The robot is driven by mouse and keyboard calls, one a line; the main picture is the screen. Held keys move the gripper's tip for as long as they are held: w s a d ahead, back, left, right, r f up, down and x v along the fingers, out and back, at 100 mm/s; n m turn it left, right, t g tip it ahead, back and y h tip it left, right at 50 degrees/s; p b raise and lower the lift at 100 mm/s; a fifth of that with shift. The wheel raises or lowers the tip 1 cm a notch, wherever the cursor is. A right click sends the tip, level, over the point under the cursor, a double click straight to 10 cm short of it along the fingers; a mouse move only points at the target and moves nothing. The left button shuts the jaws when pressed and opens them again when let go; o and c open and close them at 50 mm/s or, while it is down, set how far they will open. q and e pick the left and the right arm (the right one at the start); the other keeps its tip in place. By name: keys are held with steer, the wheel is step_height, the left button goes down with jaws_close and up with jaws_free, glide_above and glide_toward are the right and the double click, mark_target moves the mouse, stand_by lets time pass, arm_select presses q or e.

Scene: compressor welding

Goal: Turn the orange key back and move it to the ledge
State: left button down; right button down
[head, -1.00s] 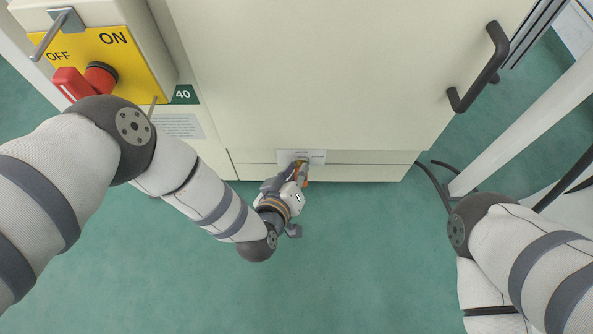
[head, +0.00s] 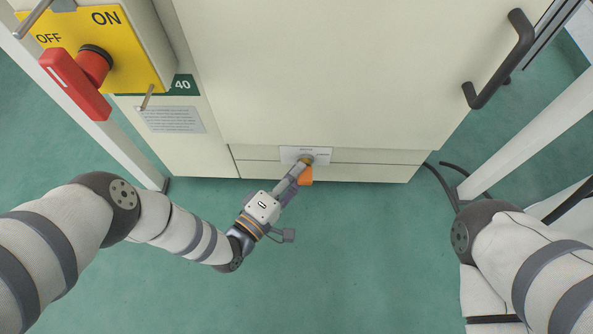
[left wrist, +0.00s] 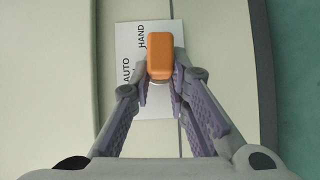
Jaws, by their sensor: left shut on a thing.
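The orange key (head: 306,176) is at the small white switch label (head: 291,153) low on the front of the cream cabinet. My left gripper (head: 301,170) reaches it from the lower left. In the left wrist view, the gripper's fingers (left wrist: 162,80) are shut on the orange key (left wrist: 160,55), one on each side. The key stands over the white label (left wrist: 128,95), which reads AUTO and HAND. The key's shank and its seat in the lock are mostly hidden. My right gripper is out of view; only its arm shows. I cannot pick out the ledge with certainty.
A yellow panel (head: 130,62) with a red OFF/ON handle (head: 76,84) is at the upper left. A black door handle (head: 497,62) sticks out at the upper right. Black cables (head: 440,182) lie on the floor at right. The green floor (head: 370,260) before the cabinet is clear.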

arm_select(q)
steer(key=c, duration=1.5)
jaws_free()
steer(key=shift+w, duration=0.1)
steer(key=shift+o, duration=0.2)
steer(key=v, duration=1.2)
steer(key=shift+f, duration=0.2)
